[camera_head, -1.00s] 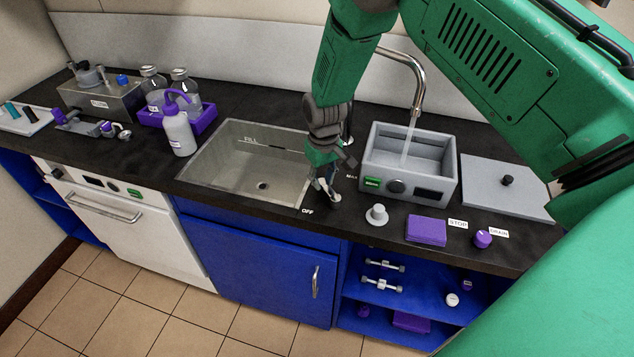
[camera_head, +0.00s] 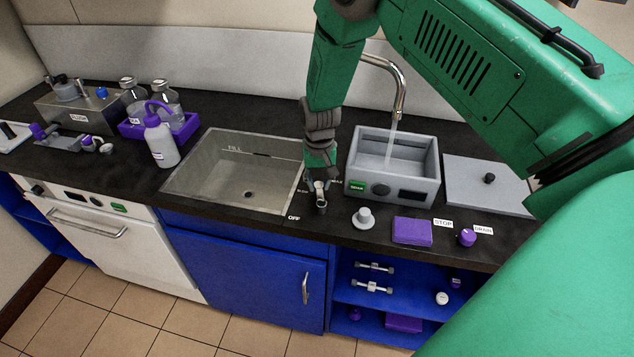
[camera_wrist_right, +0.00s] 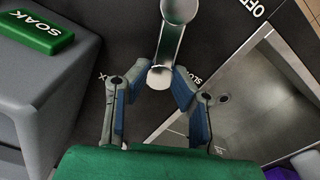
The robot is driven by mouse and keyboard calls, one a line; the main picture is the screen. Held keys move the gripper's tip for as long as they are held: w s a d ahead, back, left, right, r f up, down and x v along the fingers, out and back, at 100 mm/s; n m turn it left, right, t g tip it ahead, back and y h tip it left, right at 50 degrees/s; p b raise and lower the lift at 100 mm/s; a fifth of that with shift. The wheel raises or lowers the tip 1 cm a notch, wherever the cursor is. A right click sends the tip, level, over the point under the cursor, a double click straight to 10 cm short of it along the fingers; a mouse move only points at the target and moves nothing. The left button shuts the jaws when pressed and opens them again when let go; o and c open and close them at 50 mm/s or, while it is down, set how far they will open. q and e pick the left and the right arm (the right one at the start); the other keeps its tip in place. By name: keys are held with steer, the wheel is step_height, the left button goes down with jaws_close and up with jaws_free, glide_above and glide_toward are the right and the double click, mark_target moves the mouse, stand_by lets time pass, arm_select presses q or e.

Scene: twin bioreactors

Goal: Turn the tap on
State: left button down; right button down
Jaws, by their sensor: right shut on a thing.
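My right gripper (camera_wrist_right: 158,88) is shut on the lever's near end, one finger on each side. In the head view my right gripper (camera_head: 319,180) is over the counter between sink and bath. My left gripper is out of view.
The sink (camera_head: 235,172) lies to the left of my right gripper. The grey bath (camera_head: 420,185) with a green SOAK button stands close on its right. A grey knob (camera_head: 363,217) and a purple block (camera_head: 412,230) are near the counter's front edge.

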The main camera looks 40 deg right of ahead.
mark_target(319, 184)
steer(key=c, duration=1.4)
jaws_free()
steer(key=shift+c, duration=0.2)
step_height(319, 184, up, 12)
steer(key=shift+f, duration=0.15)
steer(key=shift+w, duration=0.1)
steer(key=shift+c, duration=0.5)
